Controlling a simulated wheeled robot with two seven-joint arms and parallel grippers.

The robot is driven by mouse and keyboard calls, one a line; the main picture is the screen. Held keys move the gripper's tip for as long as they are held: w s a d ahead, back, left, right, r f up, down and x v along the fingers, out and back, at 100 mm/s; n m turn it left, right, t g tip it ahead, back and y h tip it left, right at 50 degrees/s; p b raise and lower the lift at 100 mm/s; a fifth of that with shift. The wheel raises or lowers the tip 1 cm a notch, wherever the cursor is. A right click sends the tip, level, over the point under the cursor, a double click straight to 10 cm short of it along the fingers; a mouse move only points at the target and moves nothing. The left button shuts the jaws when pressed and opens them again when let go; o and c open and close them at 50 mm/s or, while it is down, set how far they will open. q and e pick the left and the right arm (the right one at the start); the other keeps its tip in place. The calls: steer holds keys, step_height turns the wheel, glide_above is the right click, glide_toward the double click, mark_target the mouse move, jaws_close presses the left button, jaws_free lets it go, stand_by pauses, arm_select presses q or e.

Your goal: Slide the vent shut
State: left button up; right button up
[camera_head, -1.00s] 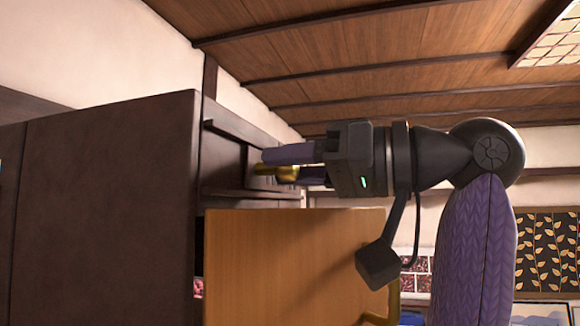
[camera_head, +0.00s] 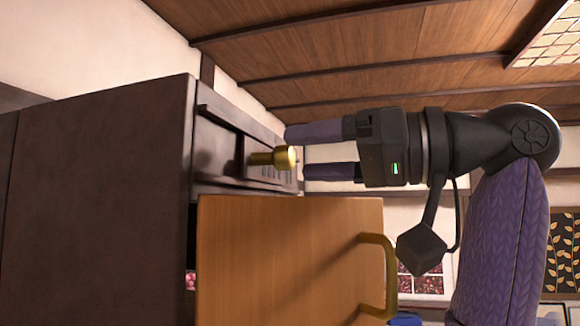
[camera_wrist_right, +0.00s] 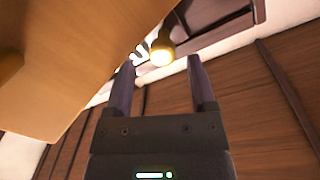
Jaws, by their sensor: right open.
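The vent (camera_head: 242,176) is a dark slotted panel in a recess on the front of the dark cabinet, with a brass knob (camera_head: 270,158) sticking out of it. Several slots show beside the knob. In the right wrist view the knob (camera_wrist_right: 162,52) lies between and beyond the fingertips, with bright slits (camera_wrist_right: 141,52) to its left. My right gripper (camera_head: 297,153) is open, its two purple fingers pointing at the cabinet. Its tips are level with the knob's outer end, and it holds nothing. How far the vent is open I cannot tell. My left gripper is not in view.
An orange-brown wooden door (camera_head: 285,255) with a brass handle (camera_head: 390,275) stands out from the dark cabinet (camera_head: 100,200), just below my right gripper in the head view. It also fills the upper left of the wrist view (camera_wrist_right: 60,50). Free space lies above the gripper.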

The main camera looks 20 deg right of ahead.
steer(key=b+v, duration=0.1)
steer(key=v, duration=0.5)
steer(key=shift+s+d+f+b, duration=0.1)
steer(key=shift+d+f+b, duration=0.1)
steer(key=shift+b, duration=0.15)
steer(key=shift+s+d+r, duration=0.15)
steer(key=shift+s+d, duration=0.05)
steer(key=shift+d, duration=0.05)
